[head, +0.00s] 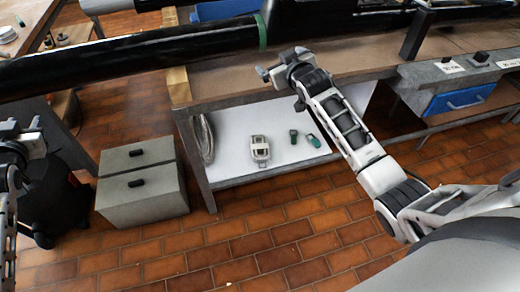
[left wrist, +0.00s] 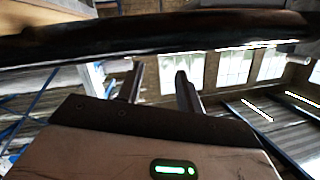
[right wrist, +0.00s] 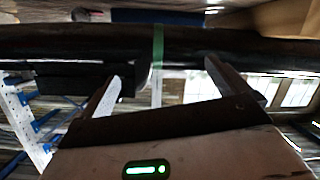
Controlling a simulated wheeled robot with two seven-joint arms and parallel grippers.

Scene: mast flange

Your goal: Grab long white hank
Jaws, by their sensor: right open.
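A long pale hank (head: 207,138), looped and greyish white, is upright at the left end of the white lower shelf, beside the bench leg. It does not show in either wrist view. My right gripper (head: 268,72) is open and empty, above the bench's front edge, up and to the right of the hank in the head view. Its spread fingers also show in the right wrist view (right wrist: 165,82). My left gripper (head: 28,130) is at the left picture edge, well away from the hank. Its fingers stand apart with nothing between them in the left wrist view (left wrist: 160,88).
A long black mast (head: 130,58) with a green band crosses above the bench (head: 235,84). On the white shelf (head: 230,170) are a pale metal fitting (head: 260,150) and two small green-and-dark items (head: 302,137). A grey drawer cabinet (head: 142,200) stands left; the brick floor ahead is clear.

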